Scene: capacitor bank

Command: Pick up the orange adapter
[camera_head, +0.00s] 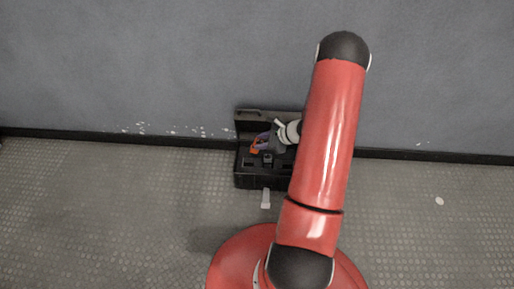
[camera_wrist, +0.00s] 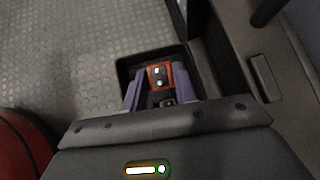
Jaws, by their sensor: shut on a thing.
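The orange adapter (camera_wrist: 159,76) sits between the two purple fingers of my gripper (camera_wrist: 158,88) in the wrist view. The fingers are shut on its sides. Around it in that view is a dark square compartment of the black case. In the head view the adapter (camera_head: 254,149) is a small orange patch at the left inside of the open black case (camera_head: 262,184), beside my gripper (camera_head: 260,143). How far it is above the compartment floor I cannot tell.
The case stands on the grey dimpled floor against the grey wall (camera_head: 150,65). Small dark parts (camera_head: 267,159) sit in its other compartments. A pale tag-like piece (camera_head: 265,199) lies in front of it. My red arm hides the case's right side. Floor left of it is clear.

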